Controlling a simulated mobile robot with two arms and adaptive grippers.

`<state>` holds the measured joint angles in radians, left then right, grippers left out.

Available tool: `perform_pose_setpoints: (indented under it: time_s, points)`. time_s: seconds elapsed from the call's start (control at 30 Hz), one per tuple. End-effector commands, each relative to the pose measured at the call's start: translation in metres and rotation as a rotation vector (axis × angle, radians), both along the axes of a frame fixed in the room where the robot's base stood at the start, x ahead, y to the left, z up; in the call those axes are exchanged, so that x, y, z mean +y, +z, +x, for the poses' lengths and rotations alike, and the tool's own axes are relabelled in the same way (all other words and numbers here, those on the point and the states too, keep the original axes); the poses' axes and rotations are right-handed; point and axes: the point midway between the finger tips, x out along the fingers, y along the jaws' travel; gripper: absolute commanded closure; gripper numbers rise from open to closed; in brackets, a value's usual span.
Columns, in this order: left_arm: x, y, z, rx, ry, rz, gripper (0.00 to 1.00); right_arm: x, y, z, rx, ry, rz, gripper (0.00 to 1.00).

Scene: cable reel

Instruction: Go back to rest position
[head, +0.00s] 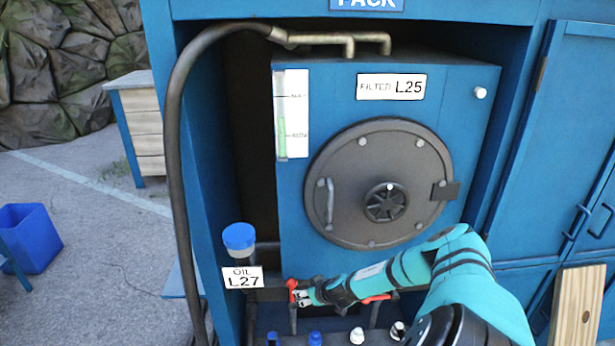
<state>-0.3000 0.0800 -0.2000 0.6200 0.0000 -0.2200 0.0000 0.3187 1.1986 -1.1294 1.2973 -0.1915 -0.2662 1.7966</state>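My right arm comes in from the lower right and reaches left across the front of the blue filter unit. My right gripper (300,295) is at a red handle (291,284) on the pipework below the unit. It is too small to tell whether the fingers touch the handle or are apart. A second red handle (376,298) shows partly behind my forearm. My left gripper is not in view.
The filter unit has a round dark hatch (360,205). A blue-capped oil filler (239,237) stands left of my gripper. A black hose (176,130) hangs at the left. Several small caps (315,338) line the bottom. A blue bin (30,238) stands on open floor.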

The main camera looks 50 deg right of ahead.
Motion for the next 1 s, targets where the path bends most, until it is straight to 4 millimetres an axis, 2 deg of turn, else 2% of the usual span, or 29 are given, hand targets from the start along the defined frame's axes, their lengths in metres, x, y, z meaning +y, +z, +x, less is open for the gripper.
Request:
perform_pose_setpoints:
  time_s: [0.2,0.77,0.87,0.97,1.0]
  points:
    - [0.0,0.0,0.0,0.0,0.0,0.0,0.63,0.002,0.007,-0.005,-0.001,0.001,-0.001,0.63]
    - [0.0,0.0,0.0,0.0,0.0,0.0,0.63,0.003,0.006,-0.005,0.0,0.003,0.0,0.63]
    - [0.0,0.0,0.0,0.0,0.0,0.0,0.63,0.013,-0.006,-0.004,0.008,0.022,-0.006,0.63]
    - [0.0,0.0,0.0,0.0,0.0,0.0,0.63,0.038,-0.04,-0.004,0.034,0.075,-0.025,0.63]
    - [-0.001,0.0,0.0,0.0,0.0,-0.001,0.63,0.051,-0.059,-0.007,0.051,0.101,-0.038,0.63]
